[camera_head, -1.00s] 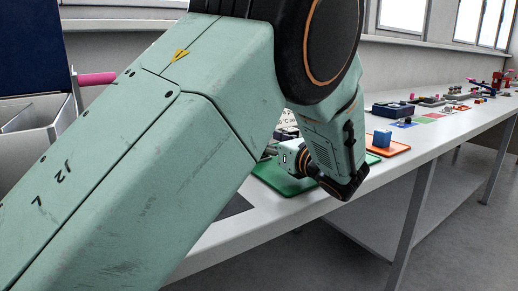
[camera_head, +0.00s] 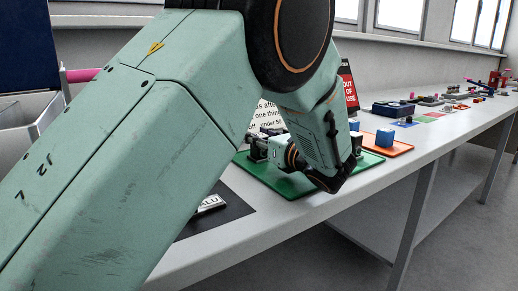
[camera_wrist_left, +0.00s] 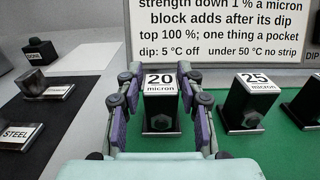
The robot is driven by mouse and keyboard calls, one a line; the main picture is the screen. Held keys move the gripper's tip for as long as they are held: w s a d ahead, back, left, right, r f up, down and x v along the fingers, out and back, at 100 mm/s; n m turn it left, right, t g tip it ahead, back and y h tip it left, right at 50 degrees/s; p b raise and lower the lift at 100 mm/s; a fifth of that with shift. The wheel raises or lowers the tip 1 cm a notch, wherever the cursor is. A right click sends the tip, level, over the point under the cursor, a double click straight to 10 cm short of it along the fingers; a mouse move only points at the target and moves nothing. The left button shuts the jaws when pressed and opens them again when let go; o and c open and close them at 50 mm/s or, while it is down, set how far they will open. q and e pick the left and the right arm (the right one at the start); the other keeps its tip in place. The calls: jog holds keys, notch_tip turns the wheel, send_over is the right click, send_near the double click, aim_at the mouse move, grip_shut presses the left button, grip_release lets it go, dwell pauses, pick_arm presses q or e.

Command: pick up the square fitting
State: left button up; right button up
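My left gripper (camera_wrist_left: 160,98) is open over the green mat (camera_wrist_left: 285,145) in the left wrist view. Its two purple-padded fingers stand on either side of a dark block labelled "20 micron" (camera_wrist_left: 160,122), with no clear contact. In the head view the left gripper (camera_head: 256,149) is small, at the back of the green mat (camera_head: 290,187). No item is labelled as the square fitting. A dark, squarish metal piece (camera_wrist_left: 38,83) on a dark mat at the left of the wrist view may be it; I cannot tell. My right gripper is not in view.
A "25 micron" block (camera_wrist_left: 246,105) stands right of the gripper. A white text board (camera_wrist_left: 225,35) rises behind. A "STEEL" block (camera_wrist_left: 22,133) sits at the left.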

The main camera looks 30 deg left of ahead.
pick_arm(q)
jog(key=shift+w, duration=0.1)
grip_shut()
